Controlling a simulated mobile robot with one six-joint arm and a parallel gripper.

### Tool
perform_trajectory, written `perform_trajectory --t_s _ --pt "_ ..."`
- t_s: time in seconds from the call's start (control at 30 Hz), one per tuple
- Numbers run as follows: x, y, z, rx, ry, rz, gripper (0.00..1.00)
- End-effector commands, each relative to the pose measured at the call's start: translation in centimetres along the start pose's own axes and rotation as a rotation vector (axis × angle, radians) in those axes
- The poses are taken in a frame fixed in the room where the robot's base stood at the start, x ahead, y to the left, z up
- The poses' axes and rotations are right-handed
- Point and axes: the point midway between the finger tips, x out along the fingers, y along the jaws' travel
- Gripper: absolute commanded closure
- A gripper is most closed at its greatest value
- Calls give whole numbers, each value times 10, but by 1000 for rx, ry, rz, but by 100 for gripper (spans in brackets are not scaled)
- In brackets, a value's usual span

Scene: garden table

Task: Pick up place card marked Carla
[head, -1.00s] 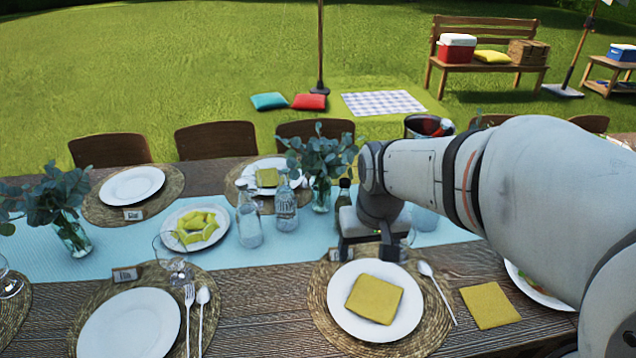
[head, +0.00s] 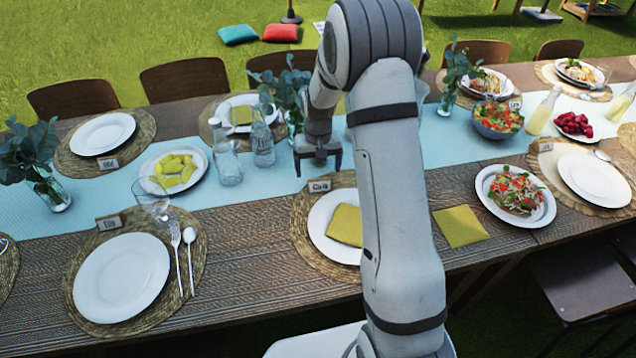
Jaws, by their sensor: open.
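A small place card (head: 319,185) with dark lettering, which seems to read Carla, stands at the top edge of a woven placemat (head: 303,235) in the head view. My gripper (head: 318,170) is open, with its two fingers pointing down, just beyond and above this card. Nothing shows between the fingers. The card looks clear of the fingers, though the exact gap cannot be told. The placemat bears a white plate (head: 318,222) with a folded yellow napkin (head: 345,225); my arm hides their right part.
Glass bottles (head: 263,142) and a eucalyptus vase (head: 290,95) stand close left of my gripper. Other place cards (head: 109,222) stand at other settings. A salad plate (head: 515,192) and yellow napkin (head: 460,226) lie right.

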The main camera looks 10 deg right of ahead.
Motion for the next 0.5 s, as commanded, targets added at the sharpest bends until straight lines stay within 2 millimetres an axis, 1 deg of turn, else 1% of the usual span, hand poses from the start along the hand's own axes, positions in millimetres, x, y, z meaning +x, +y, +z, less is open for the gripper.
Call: perform_trajectory --t_s 0.33,0.4,0.5 --pt "46 4 -2 1 -4 0 11" --pt "53 4 -3 1 -2 0 11" --pt "58 4 -3 1 -1 0 11"
